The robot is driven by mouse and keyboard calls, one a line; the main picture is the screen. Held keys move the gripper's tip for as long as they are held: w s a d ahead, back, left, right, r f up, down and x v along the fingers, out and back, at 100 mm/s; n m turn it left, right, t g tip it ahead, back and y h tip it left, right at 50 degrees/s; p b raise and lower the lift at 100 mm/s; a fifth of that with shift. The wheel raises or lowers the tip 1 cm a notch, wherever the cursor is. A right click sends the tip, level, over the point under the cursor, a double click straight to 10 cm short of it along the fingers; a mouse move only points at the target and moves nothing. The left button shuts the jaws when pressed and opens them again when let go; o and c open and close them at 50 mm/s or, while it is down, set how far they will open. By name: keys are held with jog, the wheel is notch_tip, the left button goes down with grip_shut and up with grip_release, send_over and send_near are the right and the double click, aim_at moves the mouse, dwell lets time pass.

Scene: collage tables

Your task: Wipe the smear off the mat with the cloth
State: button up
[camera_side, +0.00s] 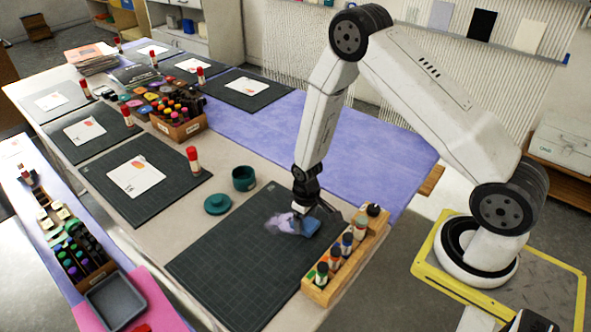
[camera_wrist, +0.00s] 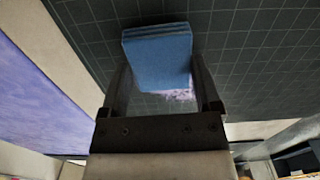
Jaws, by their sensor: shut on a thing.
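The blue folded cloth (camera_side: 308,227) is at the mat's surface, in the jaws of my gripper (camera_side: 300,212). In the wrist view the cloth (camera_wrist: 158,58) sits between the two fingers of my gripper (camera_wrist: 160,85), which is shut on it. The dark gridded mat (camera_side: 225,265) lies near the table's front. A pale purple smear (camera_side: 279,223) shows on the mat, just left of the cloth. In the wrist view a piece of the smear (camera_wrist: 180,96) shows by the cloth's lower edge. The rest of the smear is hidden there by the cloth and gripper.
A wooden rack (camera_side: 318,287) of several small bottles stands at the mat's right edge, close to my gripper. A green jar (camera_side: 244,179) and its round lid (camera_side: 217,204) stand beyond the mat. A purple sheet (camera_side: 330,140) covers the table behind.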

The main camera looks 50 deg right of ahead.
aim_at(276, 211)
jog(key=shift+f, duration=0.4)
dwell(0.6)
jog(key=shift+w, duration=0.1)
jog(key=shift+w, duration=1.25)
jog(key=shift+w, duration=0.1)
jog(key=shift+w, duration=1.3)
jog(key=shift+w, duration=0.15)
jog(key=shift+w, duration=1.2)
jog(key=shift+w, duration=1.2)
